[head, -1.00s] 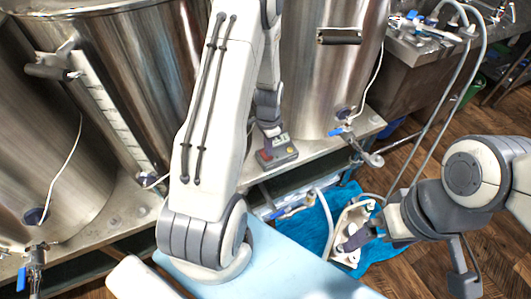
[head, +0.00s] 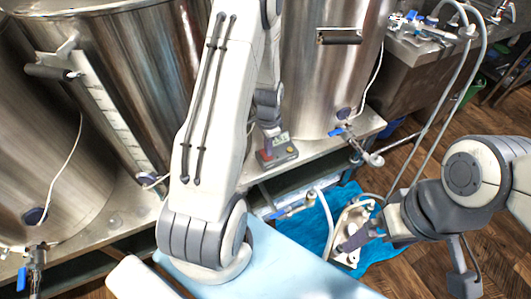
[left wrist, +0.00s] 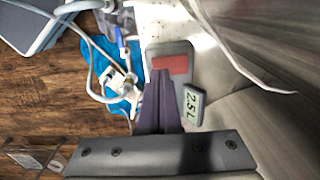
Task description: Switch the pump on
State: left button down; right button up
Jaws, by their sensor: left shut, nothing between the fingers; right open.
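A grey control box (head: 284,156) with a red switch stands on the metal bench below the middle kettle. The red switch (left wrist: 170,64) shows clearly in the left wrist view. My left gripper (head: 268,150) is shut and empty, pointing down over the box; its purple fingertips (left wrist: 162,75) lie right at the red switch's edge. I cannot tell whether they touch it. The pump (head: 351,228) sits low on a blue towel, with hoses around it. My right gripper (head: 342,248) is open beside the pump, partly in front of it.
A small display reading 2.5L (left wrist: 193,105) is beside the box. Large steel kettles (head: 325,75) stand close behind. A blue-handled valve (head: 348,138) juts out to the right. The blue towel (head: 318,232) lies below, and wooden floor is free at the right.

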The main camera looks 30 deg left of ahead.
pick_arm(q)
jog(key=shift+f, duration=0.15)
jog(key=shift+f+b, duration=0.6)
jog(key=shift+f, duration=0.15)
notch_tip(320, 180, up, 6)
jog(key=p, duration=0.6)
